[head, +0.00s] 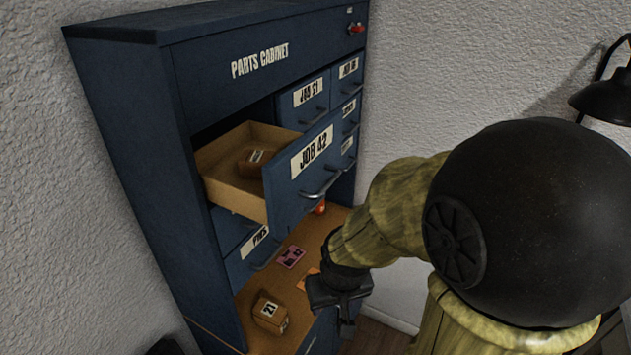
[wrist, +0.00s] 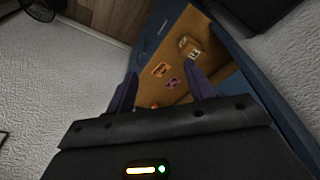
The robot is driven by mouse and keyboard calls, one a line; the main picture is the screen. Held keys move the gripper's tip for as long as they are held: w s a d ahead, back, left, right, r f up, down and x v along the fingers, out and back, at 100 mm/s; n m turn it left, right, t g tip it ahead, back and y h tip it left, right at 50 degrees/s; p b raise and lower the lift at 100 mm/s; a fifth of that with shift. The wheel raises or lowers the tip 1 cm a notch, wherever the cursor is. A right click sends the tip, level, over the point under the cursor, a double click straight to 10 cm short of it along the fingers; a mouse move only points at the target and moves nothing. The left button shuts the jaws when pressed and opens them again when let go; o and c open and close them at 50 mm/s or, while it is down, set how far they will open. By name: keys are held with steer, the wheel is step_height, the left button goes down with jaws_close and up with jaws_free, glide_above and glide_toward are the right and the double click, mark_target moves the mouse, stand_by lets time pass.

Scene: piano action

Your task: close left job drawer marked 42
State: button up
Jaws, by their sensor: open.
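The drawer marked JOB 42 (head: 297,168) stands pulled out of the blue parts cabinet (head: 125,130) in the head view. Its front has a curved metal handle (head: 322,187). A small brown labelled block (head: 252,161) lies inside the drawer. My gripper (head: 345,312) is below and in front of the drawer, apart from the handle. In the wrist view my gripper (wrist: 160,90) shows two dark fingers spread apart with nothing between them. The drawer is not clearly visible in the wrist view.
The wooden shelf (head: 330,222) below the drawer bears a labelled block (head: 269,313), a pink card (head: 290,256), an orange card and a small red-orange item (head: 320,208). Shut drawers (head: 310,92) flank the open one. A dark lamp (head: 606,97) is at the right.

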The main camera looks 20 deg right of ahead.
steer(key=b+x, duration=0.2)
steer(key=x, duration=0.1)
steer(key=s+b+x, duration=0.1)
steer(key=b+x, duration=0.1)
steer(key=b, duration=0.1)
steer(key=shift+f, duration=0.55)
jaws_close()
steer(key=s+b+x, duration=0.1)
steer(key=b+x, duration=0.5)
steer(key=b, duration=0.1)
steer(key=shift+s+f, duration=0.25)
steer(key=shift+f, duration=0.3)
